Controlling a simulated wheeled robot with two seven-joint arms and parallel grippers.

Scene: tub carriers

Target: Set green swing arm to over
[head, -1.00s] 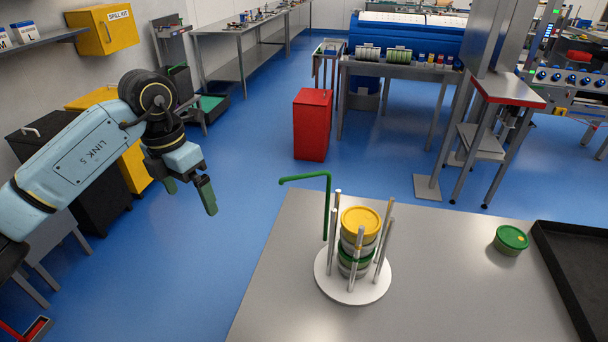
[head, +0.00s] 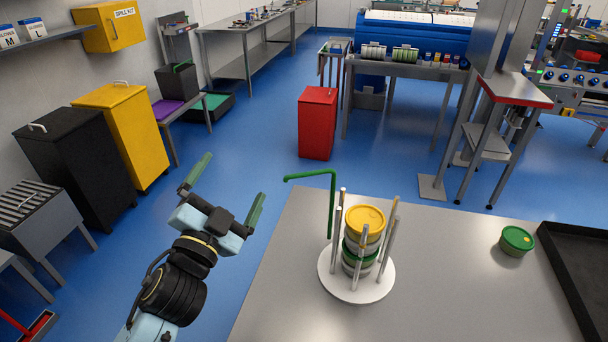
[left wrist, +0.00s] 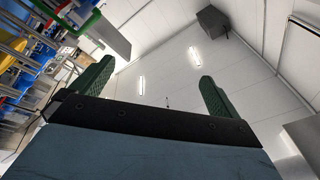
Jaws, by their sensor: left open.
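The green swing arm (head: 332,205) is a thin bent rod. It rises at the back left of a round white carrier base (head: 350,288), and its top bar points left, away from the stacked tubs. Inside the carrier's upright metal posts stand a yellow-lidded tub (head: 365,218) on top and green-lidded tubs (head: 352,248) below. My left gripper (head: 228,181) is open and empty, left of the table and of the swing arm, fingers pointing up and away. The left wrist view shows its two green fingers (left wrist: 155,92) apart with nothing between. My right gripper is not in view.
A loose green-lidded tub (head: 515,240) stands on the grey table (head: 450,290), beside a black tray (head: 580,270) at the right edge. The table between carrier and loose tub is clear. A red bin (head: 318,122) stands on the floor beyond.

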